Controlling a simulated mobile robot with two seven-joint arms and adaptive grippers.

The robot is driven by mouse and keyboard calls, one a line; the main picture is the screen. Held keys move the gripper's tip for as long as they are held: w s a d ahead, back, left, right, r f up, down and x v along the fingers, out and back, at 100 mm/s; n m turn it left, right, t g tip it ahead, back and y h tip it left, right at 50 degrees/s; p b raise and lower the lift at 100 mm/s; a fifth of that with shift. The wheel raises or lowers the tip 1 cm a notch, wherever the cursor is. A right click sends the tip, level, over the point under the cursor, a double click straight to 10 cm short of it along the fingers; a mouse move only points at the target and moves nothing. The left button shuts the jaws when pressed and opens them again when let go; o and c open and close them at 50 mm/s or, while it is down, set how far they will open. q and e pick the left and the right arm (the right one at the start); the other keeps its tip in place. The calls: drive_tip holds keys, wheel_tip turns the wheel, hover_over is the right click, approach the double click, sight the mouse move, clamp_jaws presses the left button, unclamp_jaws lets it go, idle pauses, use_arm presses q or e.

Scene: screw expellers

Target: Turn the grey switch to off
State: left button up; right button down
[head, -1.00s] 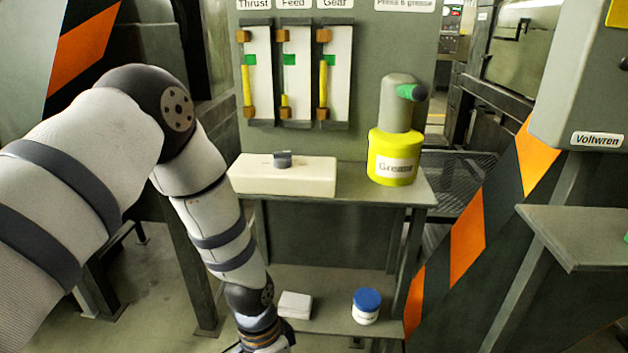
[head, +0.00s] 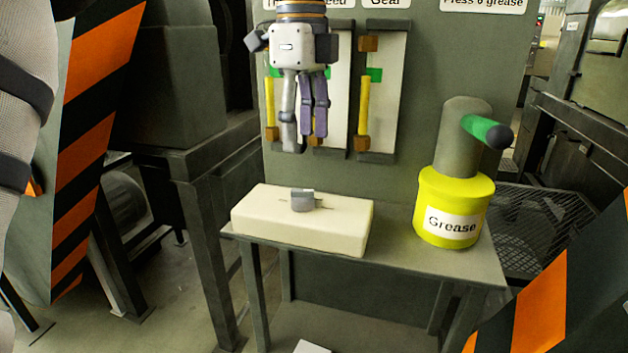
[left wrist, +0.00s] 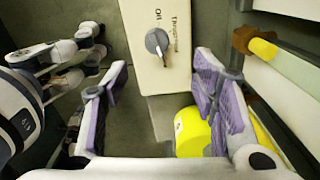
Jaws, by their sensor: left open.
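The grey switch (head: 302,200) is a knob on top of a cream box (head: 345,228), which sits on the green-grey bench. In the left wrist view the knob (left wrist: 157,41) is near the top of the picture, on the box face (left wrist: 138,60) with an "Off" marking beside it; the rest of the lettering is hard to read. My left gripper (head: 303,145) hangs with fingers downward in front of the gauges, above the switch and apart from it. In the left wrist view its fingers (left wrist: 158,95) are spread, with nothing between them.
A yellow grease pot (head: 455,208) with a green-handled lever (head: 482,130) stands right of the box. Gauges with yellow bars (head: 363,105) line the upright panel behind my gripper. The bench (head: 440,270) has bare surface in front of the pot.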

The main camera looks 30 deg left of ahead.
sight(302, 191)
use_arm(q)
drive_tip(key=f, duration=1)
drive_tip(key=shift+s+f+p, duration=0.1)
drive_tip(key=shift+s+p, duration=0.2)
drive_tip(key=c, duration=1.2)
